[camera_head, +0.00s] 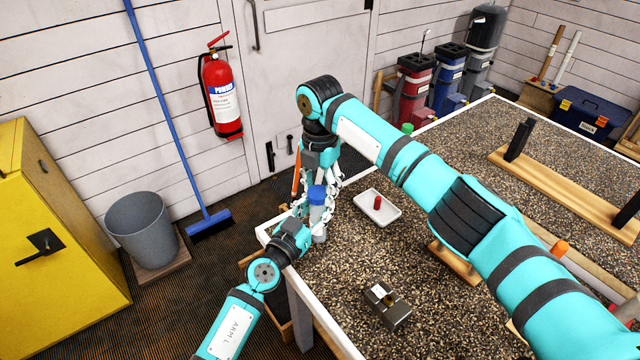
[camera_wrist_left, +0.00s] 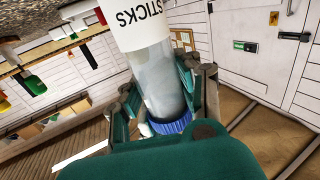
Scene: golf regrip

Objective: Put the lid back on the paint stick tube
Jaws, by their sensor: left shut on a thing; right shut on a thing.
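The paint stick tube (camera_head: 319,215) stands roughly upright over the table's near-left corner, with a pale body and a blue lid (camera_head: 317,194) at its top end. My left gripper (camera_head: 306,228) is shut around the tube body. In the left wrist view the tube (camera_wrist_left: 165,85) shows a white "STICKS" label and clear wall between my left fingers (camera_wrist_left: 165,100), with a blue ring (camera_wrist_left: 173,126) at one end. My right gripper (camera_head: 318,190) reaches down from above, shut on the blue lid. The lid meets the tube end; how fully it is seated I cannot tell.
A white tray (camera_head: 362,210) with a red stick (camera_head: 377,202) lies right of the tube. A metal block (camera_head: 387,304) is nearer on the speckled table (camera_head: 440,330). A wooden stand (camera_head: 555,188) is at right. A grey bin (camera_head: 143,232) stands on the floor.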

